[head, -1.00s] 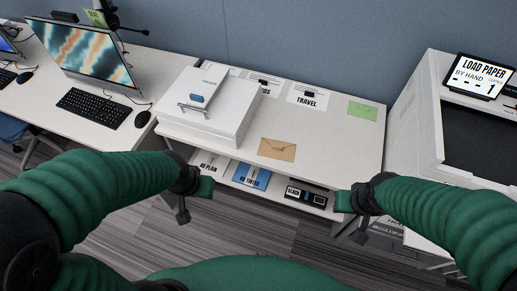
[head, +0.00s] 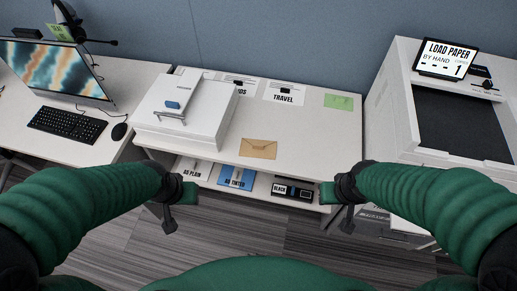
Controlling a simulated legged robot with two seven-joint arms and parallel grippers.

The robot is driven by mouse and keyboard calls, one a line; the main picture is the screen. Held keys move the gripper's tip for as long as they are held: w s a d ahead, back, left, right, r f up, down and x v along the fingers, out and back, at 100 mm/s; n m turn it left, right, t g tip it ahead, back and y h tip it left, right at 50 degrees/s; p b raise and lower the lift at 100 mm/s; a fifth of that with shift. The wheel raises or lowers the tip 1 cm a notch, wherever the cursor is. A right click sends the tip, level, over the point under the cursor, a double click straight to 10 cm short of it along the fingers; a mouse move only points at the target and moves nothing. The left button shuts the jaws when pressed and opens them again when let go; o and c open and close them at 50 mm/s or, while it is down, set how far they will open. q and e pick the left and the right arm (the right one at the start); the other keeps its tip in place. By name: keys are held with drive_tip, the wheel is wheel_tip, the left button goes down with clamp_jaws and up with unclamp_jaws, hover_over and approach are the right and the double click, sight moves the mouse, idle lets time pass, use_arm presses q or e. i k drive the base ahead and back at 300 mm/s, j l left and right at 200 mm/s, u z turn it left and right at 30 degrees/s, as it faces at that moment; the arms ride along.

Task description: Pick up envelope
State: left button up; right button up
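A tan envelope (head: 258,148) lies flat on the white table (head: 310,132), close to its front edge and near the middle. My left gripper (head: 180,205) is in front of the table, lower and to the left of the envelope, with its fingers apart and nothing seen between them. My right gripper (head: 337,208) is in front of the table, lower and to the right of the envelope, also with fingers apart and empty. Neither gripper touches the envelope.
A white boxy device (head: 185,108) stands left of the envelope. Travel papers (head: 286,93) and a green note (head: 339,102) lie behind. A shelf below holds a blue pack (head: 236,178) and a black box (head: 293,189). A printer (head: 452,117) stands right, a monitor (head: 55,66) left.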

sight(253, 148)
drive_tip(key=i+l+u, duration=0.2)
drive_tip(key=i+u, duration=0.15)
drive_tip(key=i, duration=0.15)
drive_tip(key=i+l+u, duration=0.35)
drive_tip(key=i+j, duration=0.05)
drive_tip(key=i, duration=0.05)
